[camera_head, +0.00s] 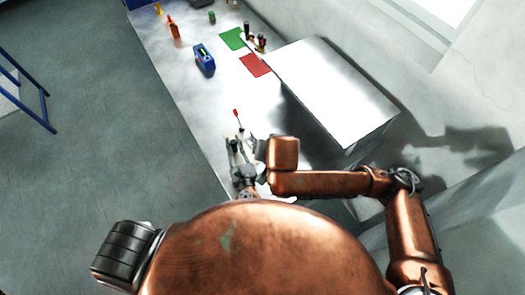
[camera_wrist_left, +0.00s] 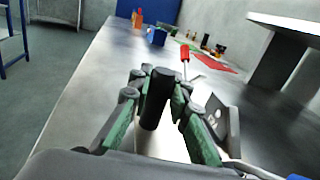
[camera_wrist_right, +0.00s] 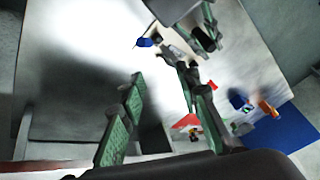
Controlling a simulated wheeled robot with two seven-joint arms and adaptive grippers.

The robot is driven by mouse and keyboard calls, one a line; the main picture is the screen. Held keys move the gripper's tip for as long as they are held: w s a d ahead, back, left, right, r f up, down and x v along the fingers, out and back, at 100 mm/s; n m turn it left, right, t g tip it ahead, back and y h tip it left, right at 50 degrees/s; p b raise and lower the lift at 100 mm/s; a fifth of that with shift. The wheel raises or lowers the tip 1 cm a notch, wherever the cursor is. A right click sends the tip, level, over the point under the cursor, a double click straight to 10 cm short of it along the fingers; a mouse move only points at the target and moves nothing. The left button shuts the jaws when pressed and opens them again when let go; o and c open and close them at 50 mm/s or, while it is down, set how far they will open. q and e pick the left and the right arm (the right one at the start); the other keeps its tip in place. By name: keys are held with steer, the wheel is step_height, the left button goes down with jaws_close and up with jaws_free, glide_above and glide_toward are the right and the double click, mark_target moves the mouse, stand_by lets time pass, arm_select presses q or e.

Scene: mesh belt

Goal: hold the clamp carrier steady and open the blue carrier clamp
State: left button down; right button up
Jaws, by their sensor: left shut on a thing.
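My left gripper (camera_head: 240,148) is shut on the upright black post of what looks like the clamp carrier. The post (camera_wrist_left: 157,98) stands between its fingertips (camera_wrist_left: 155,80) in the left wrist view. A grey metal bracket (camera_wrist_left: 225,122) is just right of it. A small blue part (camera_wrist_right: 145,42), likely the blue carrier clamp, shows beside the left gripper in the right wrist view; a blue corner (camera_wrist_left: 298,177) shows in the left wrist view. My right gripper (camera_wrist_right: 163,90) is open and empty, apart from the blue part. In the head view my right arm mostly hides it.
A red-handled tool (camera_head: 236,113) lies or stands just beyond the left gripper. Farther along the bench are a blue device (camera_head: 204,59), an orange bottle (camera_head: 174,28), a green mat (camera_head: 233,39) and a red mat (camera_head: 256,65). A large pale raised panel (camera_head: 330,90) stands to the right.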

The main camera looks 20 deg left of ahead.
steer(key=shift+v, duration=1.25)
arm_select(q)
steer(key=c, duration=1.7)
jaws_free()
